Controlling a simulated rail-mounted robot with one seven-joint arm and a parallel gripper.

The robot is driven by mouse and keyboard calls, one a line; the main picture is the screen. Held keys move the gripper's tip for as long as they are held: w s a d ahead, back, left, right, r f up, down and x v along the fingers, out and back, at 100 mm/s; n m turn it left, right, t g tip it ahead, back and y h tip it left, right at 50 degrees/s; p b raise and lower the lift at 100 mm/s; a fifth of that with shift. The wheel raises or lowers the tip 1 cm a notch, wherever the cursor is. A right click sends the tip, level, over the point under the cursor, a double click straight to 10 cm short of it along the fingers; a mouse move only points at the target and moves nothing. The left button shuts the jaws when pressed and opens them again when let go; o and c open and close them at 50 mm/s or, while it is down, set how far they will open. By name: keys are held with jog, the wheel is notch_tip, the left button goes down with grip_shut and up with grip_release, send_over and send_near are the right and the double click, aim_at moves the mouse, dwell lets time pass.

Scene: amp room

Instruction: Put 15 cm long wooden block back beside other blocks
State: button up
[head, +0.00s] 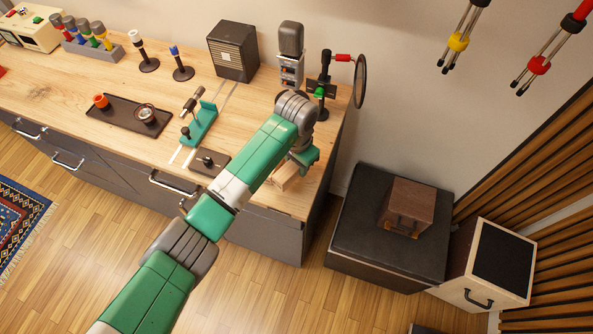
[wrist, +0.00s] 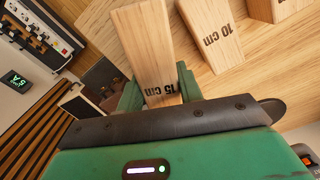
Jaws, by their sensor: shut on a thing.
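The 15 cm wooden block (wrist: 148,45) shows in the wrist view, its "15 cm" label near my gripper. My gripper (wrist: 160,88) is shut on it, with a green finger on either side. A block marked 10 cm (wrist: 211,38) is to its right in that view, on the wooden surface. Part of another block (wrist: 280,8) shows at the top edge. In the head view my gripper (head: 303,162) is over the counter's right end. Pale wood (head: 285,177) shows beside it; I cannot tell which block this is. I cannot tell whether the held block touches the counter.
The wooden counter (head: 180,90) carries a green fixture (head: 200,122), a small dark box (head: 209,162) and a dark tray (head: 122,117) left of my arm. A microphone (head: 291,45) and a stand with a round disc (head: 360,81) are behind my gripper. The counter's edge is close by.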

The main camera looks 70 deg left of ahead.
aim_at(296, 171)
jog(key=shift+f+b, duration=0.3)
jog(key=shift+f, duration=1.45)
jog(key=shift+f, duration=0.15)
jog(key=o, duration=1.2)
jog(key=shift+c, duration=0.2)
notch_tip(296, 171, up, 12)
jog(key=shift+r+p, duration=0.15)
jog(key=shift+p, duration=0.75)
